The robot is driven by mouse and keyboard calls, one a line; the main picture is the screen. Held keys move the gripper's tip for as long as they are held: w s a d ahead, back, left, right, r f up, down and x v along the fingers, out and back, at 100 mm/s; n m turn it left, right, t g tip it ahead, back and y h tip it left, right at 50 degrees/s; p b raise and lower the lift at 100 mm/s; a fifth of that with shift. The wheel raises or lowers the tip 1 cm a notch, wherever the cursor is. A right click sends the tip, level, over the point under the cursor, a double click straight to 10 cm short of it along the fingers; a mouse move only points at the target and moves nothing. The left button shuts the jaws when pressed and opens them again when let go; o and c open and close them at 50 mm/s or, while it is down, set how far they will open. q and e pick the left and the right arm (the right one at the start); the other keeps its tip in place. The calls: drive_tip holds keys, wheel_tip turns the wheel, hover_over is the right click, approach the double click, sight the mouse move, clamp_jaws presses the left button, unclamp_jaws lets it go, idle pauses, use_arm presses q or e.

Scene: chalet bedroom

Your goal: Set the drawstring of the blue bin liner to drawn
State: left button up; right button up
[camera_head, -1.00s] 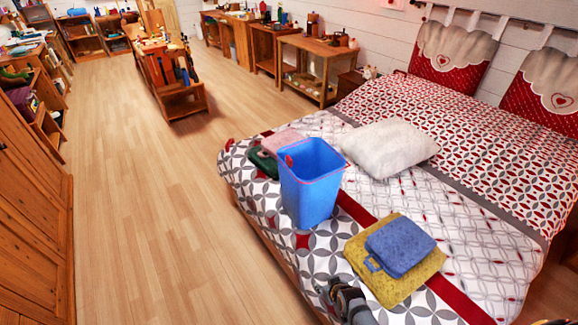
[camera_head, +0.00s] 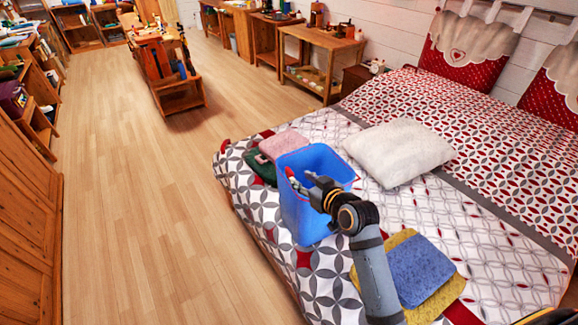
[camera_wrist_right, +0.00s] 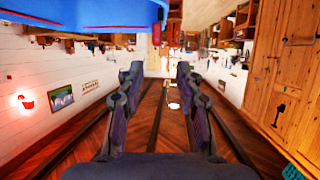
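The blue bin (camera_head: 294,215) stands upright on the bed, lined with blue. A small red tab (camera_head: 290,172), likely the drawstring end, shows at its near left rim. My right gripper (camera_head: 304,183) is over the bin's near side, its fingertips close to the red tab; whether they touch cannot be told. In the right wrist view the fingers of my right gripper (camera_wrist_right: 157,85) are apart with nothing seen between them. The blue bin (camera_wrist_right: 70,14) fills the top of that view, and an orange-red bit (camera_wrist_right: 156,34) hangs beside it. My left gripper is not in view.
A white pillow (camera_head: 398,152) lies right of the bin. Pink (camera_head: 284,144) and dark green (camera_head: 261,166) folded items lie behind it. A blue pad (camera_head: 419,270) rests on a yellow one (camera_head: 440,299) in front. Open floor (camera_head: 150,200) is to the left.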

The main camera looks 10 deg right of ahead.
sight(290, 171)
drive_tip(key=shift+w+a+f, duration=0.1)
drive_tip(key=shift+w+a, duration=0.25)
drive_tip(key=shift+w, duration=0.2)
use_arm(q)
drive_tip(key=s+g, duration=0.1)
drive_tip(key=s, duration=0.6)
use_arm(e)
drive_tip(key=x, duration=0.3)
drive_tip(key=d+x, duration=0.1)
drive_tip(key=x, duration=0.1)
drive_tip(key=shift+f+p, duration=0.2)
drive_tip(key=shift+p, duration=0.15)
drive_tip(key=x, duration=0.3)
drive_tip(key=shift+w+a+f, duration=0.1)
drive_tip(key=shift+w+f, duration=0.1)
drive_tip(key=shift+w, duration=0.05)
drive_tip(key=shift+w+f, duration=0.1)
drive_tip(key=shift+c, duration=1.3)
drive_tip(key=c, duration=0.5)
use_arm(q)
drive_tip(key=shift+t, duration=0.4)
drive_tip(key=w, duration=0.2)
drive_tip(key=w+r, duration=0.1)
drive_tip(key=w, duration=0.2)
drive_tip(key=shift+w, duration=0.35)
